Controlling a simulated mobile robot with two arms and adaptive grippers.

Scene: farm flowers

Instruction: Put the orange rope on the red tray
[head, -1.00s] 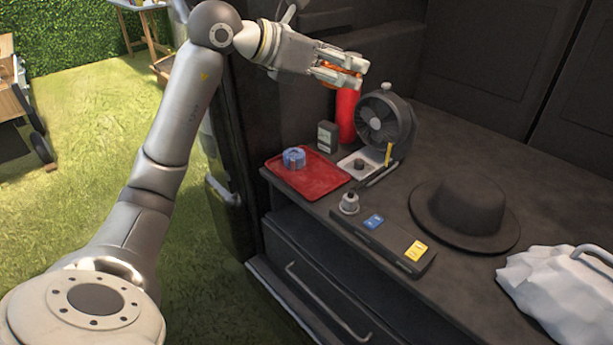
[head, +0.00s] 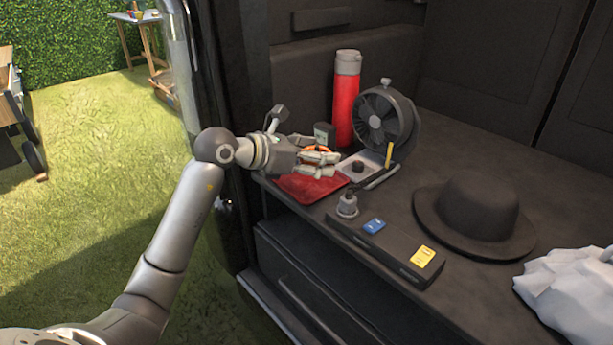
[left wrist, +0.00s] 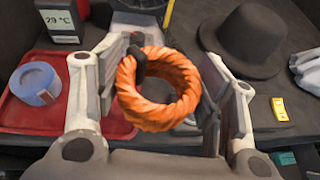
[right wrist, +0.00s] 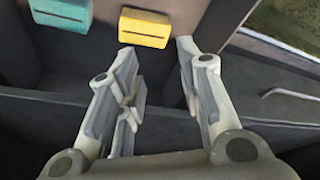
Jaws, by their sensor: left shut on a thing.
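My left gripper (head: 328,164) is shut on the orange rope (head: 318,149), a coiled ring with a dark band. In the left wrist view the rope (left wrist: 152,115) sits between the fingers (left wrist: 170,58). The red tray (head: 312,192) lies on the dark counter, partly hidden by my gripper in the head view. The rope is held above the tray area; the exact height is unclear. In the left wrist view the tray (left wrist: 28,120) carries a blue tape roll (left wrist: 36,84) at left. My right gripper (right wrist: 156,52) is open and empty, seen only in the right wrist view.
A red bottle (head: 345,105), a fan (head: 385,118) and a dark display device (head: 324,133) stand behind the tray. A black case (head: 385,247), a black hat (head: 475,208) and a white bag (head: 575,290) lie to the right.

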